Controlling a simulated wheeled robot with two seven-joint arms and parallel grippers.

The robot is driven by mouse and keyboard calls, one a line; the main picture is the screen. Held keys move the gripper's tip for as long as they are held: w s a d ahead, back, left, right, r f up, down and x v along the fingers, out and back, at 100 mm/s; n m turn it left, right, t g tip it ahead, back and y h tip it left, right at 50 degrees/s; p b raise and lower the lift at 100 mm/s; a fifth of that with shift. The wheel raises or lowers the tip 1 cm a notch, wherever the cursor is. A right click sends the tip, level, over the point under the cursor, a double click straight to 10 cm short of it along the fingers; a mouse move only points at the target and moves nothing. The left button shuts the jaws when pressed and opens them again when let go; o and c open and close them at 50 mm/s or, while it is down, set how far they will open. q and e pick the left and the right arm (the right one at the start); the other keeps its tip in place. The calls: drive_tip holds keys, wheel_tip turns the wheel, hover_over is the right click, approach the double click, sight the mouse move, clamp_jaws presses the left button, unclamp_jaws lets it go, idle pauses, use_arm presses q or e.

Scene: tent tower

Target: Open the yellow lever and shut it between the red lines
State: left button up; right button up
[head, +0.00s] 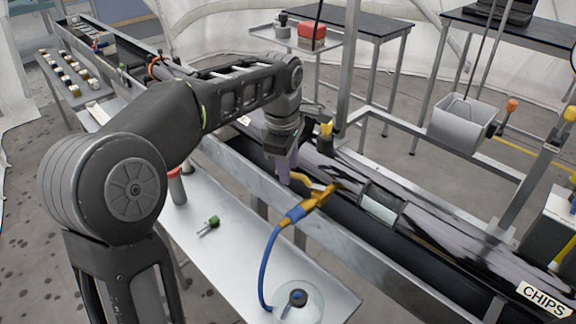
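My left gripper (285,168) points down over the near rail of the long dark conveyor (440,237), its tip beside a yellow-orange fitting (312,203) with a lever-like arm. The fitting joins a blue hose and lies across the rail. I cannot tell whether the gripper touches it or how far its fingers are apart. A smaller yellow piece (326,130) stands on a dark post just right of the gripper. I cannot tell which yellow part is the lever. No red lines can be made out. My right gripper is not in view.
The blue hose (267,262) runs down to a clear round flask (298,302) on the metal side table (240,252). A small green-ended item (209,224) and a red-topped cylinder (177,188) are also there. A grey bin (464,121) stands beyond the conveyor. A CHIPS label (544,298) marks its right end.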

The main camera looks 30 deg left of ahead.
use_arm(q)
drive_tip(key=shift+c, duration=0.2)
clamp_jaws()
idle(1.1)
